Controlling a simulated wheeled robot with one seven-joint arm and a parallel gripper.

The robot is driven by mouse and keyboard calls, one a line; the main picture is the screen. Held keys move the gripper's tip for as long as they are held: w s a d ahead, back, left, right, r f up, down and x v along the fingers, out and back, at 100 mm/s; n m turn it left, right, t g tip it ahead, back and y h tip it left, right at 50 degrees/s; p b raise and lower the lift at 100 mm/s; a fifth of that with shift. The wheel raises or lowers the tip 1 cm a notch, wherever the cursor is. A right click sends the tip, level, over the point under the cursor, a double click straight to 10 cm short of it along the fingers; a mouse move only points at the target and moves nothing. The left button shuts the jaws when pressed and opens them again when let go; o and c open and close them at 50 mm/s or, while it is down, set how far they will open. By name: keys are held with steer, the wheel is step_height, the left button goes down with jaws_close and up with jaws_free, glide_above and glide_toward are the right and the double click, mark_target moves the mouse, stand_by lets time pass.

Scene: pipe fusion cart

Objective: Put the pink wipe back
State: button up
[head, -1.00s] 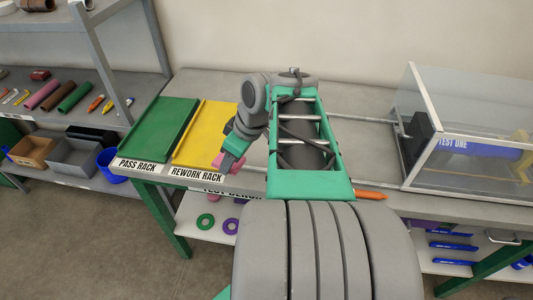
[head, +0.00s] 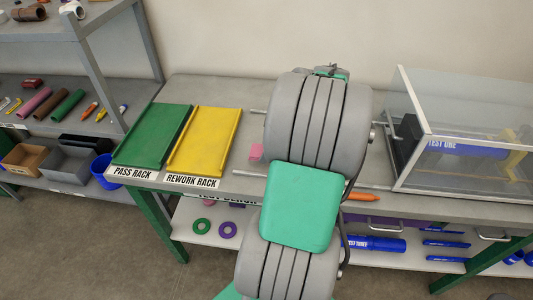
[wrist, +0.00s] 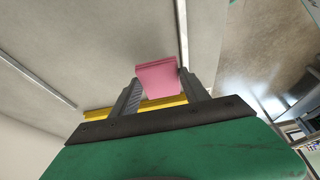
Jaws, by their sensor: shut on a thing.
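The pink wipe (wrist: 157,76) is between the two fingers of my gripper (wrist: 162,92) in the wrist view, and the gripper is shut on it. Its free end sticks out past the fingertips. In the head view a small part of the pink wipe (head: 256,152) shows over the grey bench, to the right of the yellow rework rack (head: 203,140). My arm hides the gripper there. I cannot tell whether the wipe touches the bench.
The green pass rack (head: 152,135) lies left of the yellow one. A clear test enclosure (head: 460,155) stands at the right of the bench (head: 225,185). An orange pen-like item (head: 362,197) lies near the front edge. Bins and pipes are on the left shelves.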

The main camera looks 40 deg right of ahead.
steer(key=shift+w+d+f+p, duration=0.1)
steer(key=shift+w+f+p, duration=0.05)
steer(key=shift+f, duration=0.6)
steer(key=shift+w+d+f+p, duration=0.1)
steer(key=shift+w+f, duration=0.05)
steer(key=shift+f, duration=0.55)
steer(key=shift+w+d+f+p, duration=0.1)
steer(key=shift+w+f+p, duration=0.05)
steer(key=shift+f, duration=0.6)
steer(key=o, duration=1)
steer(key=shift+f, duration=0.1)
steer(key=v, duration=1.2)
steer(key=w+a+r+m+h, duration=0.1)
steer(key=w+a, duration=0.2)
steer(key=a, duration=0.5)
steer(key=w+a+r+m, duration=0.1)
steer(key=w+a+m, duration=0.15)
steer(key=a, duration=0.45)
steer(key=s+a+f+m+h, duration=0.1)
steer(key=s+a+m, duration=0.1)
steer(key=a, duration=0.6)
steer(key=s+a+f+m, duration=0.1)
steer(key=s+a+m, duration=0.1)
steer(key=a, duration=0.6)
steer(key=shift+s+a+h, duration=0.25)
steer(key=shift+s+h, duration=0.15)
steer(key=shift+s, duration=0.5)
